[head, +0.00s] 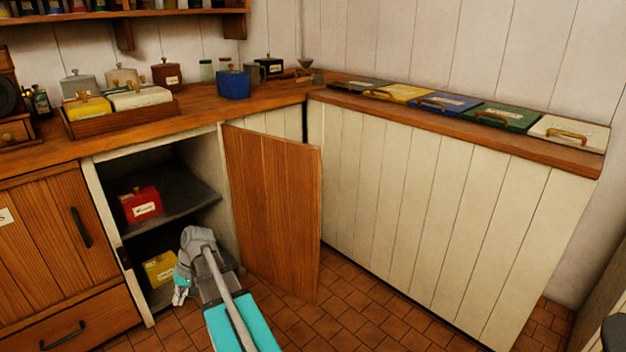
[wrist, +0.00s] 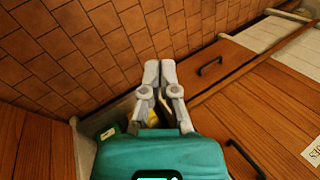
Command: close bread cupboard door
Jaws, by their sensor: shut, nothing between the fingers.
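The bread cupboard door (head: 272,205) is a plain brown plank door standing wide open, hinged at the right side of the opening. Its free edge points out over the floor, to the right. I see no handle on the face toward me. The open cupboard (head: 165,185) shows two levels, with a red labelled box (head: 141,204) above and a yellow box (head: 160,268) below. My gripper (head: 180,296) is shut and empty, low in front of the opening, left of the door and apart from it. In the wrist view its fingers (wrist: 160,68) are together, with a brown panel (wrist: 35,145), likely the door, at left.
A shut wooden cupboard door (head: 62,220) and a drawer (head: 82,322) stand left of the opening. The white panelled counter (head: 430,215) runs along the right. Tiled floor (head: 375,310) is clear between the door and this counter. Canisters and boxes stand on the worktop.

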